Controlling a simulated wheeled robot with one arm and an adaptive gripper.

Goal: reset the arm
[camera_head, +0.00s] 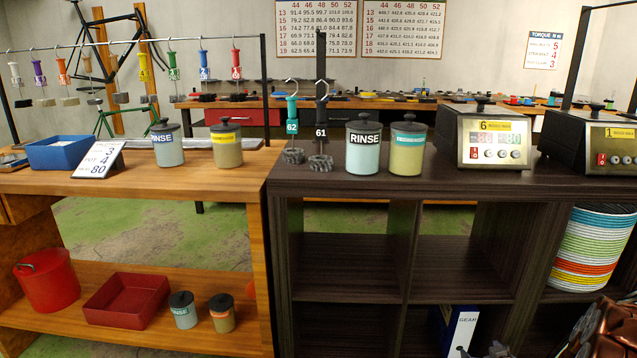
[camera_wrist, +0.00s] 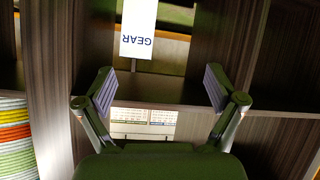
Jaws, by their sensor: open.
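My gripper (camera_wrist: 161,90) is open in the wrist view, with its two fingers spread wide and nothing between them. It faces the dark shelf unit, and a white "GEAR" binder label (camera_wrist: 138,28) shows upside down beyond the fingers. In the head view, a coppery part of my arm shows at the bottom right corner. The gripper tips there are small and partly cut off at the bottom edge, in front of the lower shelf near the GEAR binder (camera_head: 460,330). I cannot tell the exact gap between the gripper and the shelf.
The dark shelf unit (camera_head: 350,222) carries two hanging tools, a rinse jar (camera_head: 364,145), a yellow-green jar (camera_head: 407,147) and two heater boxes, one here (camera_head: 487,137). A striped drum (camera_head: 594,250) stands in its right compartment. A wooden bench (camera_head: 215,183) adjoins at left.

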